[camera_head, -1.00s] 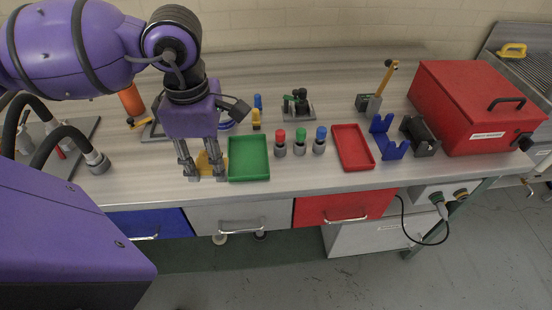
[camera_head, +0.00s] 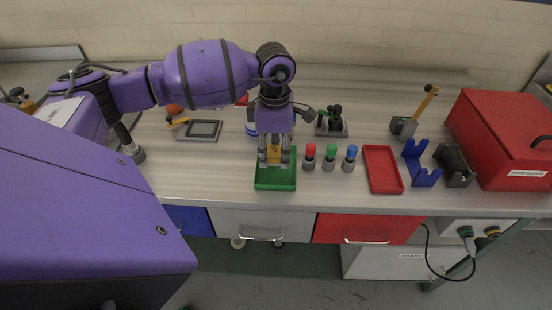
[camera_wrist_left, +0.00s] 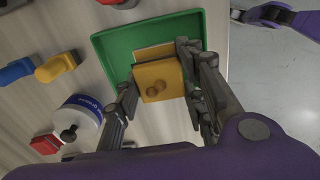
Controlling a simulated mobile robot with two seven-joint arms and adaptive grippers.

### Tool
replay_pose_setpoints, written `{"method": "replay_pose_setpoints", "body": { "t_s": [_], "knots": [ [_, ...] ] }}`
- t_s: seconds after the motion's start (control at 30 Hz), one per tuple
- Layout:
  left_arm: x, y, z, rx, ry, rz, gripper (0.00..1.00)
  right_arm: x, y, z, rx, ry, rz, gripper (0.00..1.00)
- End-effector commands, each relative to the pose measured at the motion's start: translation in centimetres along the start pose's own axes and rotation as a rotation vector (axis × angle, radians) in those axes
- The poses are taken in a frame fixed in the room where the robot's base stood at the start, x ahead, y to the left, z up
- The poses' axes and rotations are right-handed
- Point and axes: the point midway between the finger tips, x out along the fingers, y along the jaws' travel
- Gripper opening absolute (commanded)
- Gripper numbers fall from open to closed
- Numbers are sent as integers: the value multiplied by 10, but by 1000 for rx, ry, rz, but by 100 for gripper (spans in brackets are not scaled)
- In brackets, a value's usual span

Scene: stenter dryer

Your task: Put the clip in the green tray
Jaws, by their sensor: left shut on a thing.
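The yellow clip (camera_head: 274,154) is held between the fingers of my left gripper (camera_head: 273,163), which points down over the green tray (camera_head: 275,186). In the left wrist view the clip (camera_wrist_left: 160,82) is a yellow block with a round knob, between the left gripper's fingers (camera_wrist_left: 163,92). The green tray (camera_wrist_left: 115,42) lies behind it there. The clip overlaps the tray in both views; whether it touches the tray floor I cannot tell. A purple and grey part of mine, perhaps the right gripper (camera_wrist_left: 272,14), shows at the upper right, its fingers unclear.
Red (camera_head: 310,157), green (camera_head: 330,158) and blue-topped (camera_head: 349,158) bottles stand right of the tray. A red tray (camera_head: 383,170) lies further right, then a blue holder (camera_head: 420,164) and a red box (camera_head: 500,140). A white-and-blue bottle (camera_wrist_left: 80,117) stands close to the left gripper.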

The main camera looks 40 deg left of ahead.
Motion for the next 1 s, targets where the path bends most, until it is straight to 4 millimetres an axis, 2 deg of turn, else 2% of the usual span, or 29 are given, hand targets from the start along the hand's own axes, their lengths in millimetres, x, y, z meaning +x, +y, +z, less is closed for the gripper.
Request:
{"method": "replay_pose_setpoints", "body": {
  "t_s": [0.17, 0.4, 0.8, 0.83, 0.93, 1.0],
  "knots": [
    [8, 7, 3, 0, -1, 0, 3, 0, 2, 0, -1, 0, 2, 0],
    [38, 8, 3, 0, -2, 0, 3, -1, 3, -2, -4, 2, 3, 0],
    [46, 8, 3, 1, 0, 0, 3, 0, 2, 4, -4, -5, 2, 0],
    [45, 8, 3, 1, 0, 0, 41, 0, 2, 3, -4, -4, 2, 0],
    [44, 8, 3, 1, -1, 0, 54, 0, 2, 2, -4, -3, 2, 0],
    [44, 8, 3, 1, -1, 0, 56, 0, 2, 2, -3, -2, 2, 0]
  ]
}}
